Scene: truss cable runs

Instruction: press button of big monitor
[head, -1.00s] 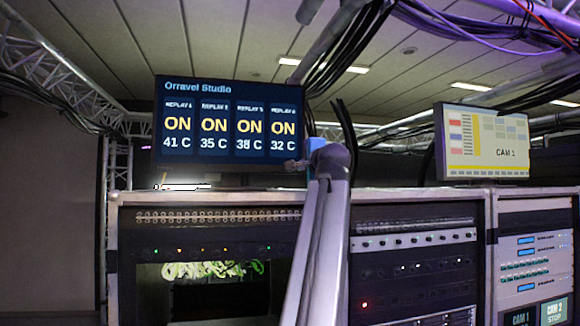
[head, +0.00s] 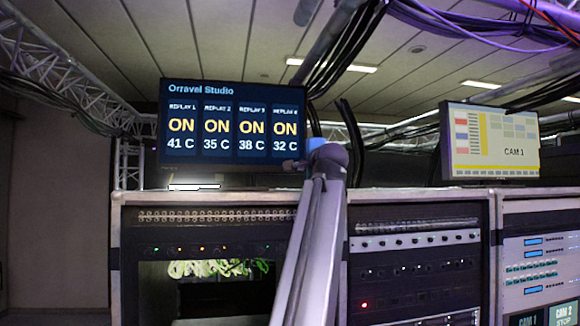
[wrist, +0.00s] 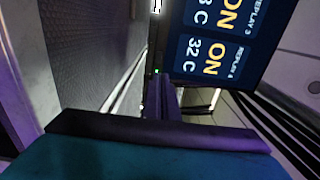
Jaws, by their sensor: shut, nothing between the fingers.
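The big monitor (head: 232,122) stands on top of the rack case. Its dark blue screen reads Orravel Studio, with ON and temperatures for several replay units. Its screen also shows sideways in the wrist view (wrist: 215,45), at upper right. My gripper (head: 290,165) is small in the head view, in front of the monitor's lower right corner. It is shut and empty; I cannot tell whether it touches the monitor. In the wrist view, my gripper's dark fingers (wrist: 165,102) point toward the monitor's lower edge. A tiny green light (wrist: 157,71) shows beside that edge. I cannot make out a button clearly.
A smaller monitor (head: 490,142) showing CAM 1 stands on the right. The rack case (head: 215,197) with lit panels fills the lower front. Black cables (head: 345,45) hang behind my arm, and truss (head: 60,70) runs at left. A bright bar (head: 194,187) lies on the case top.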

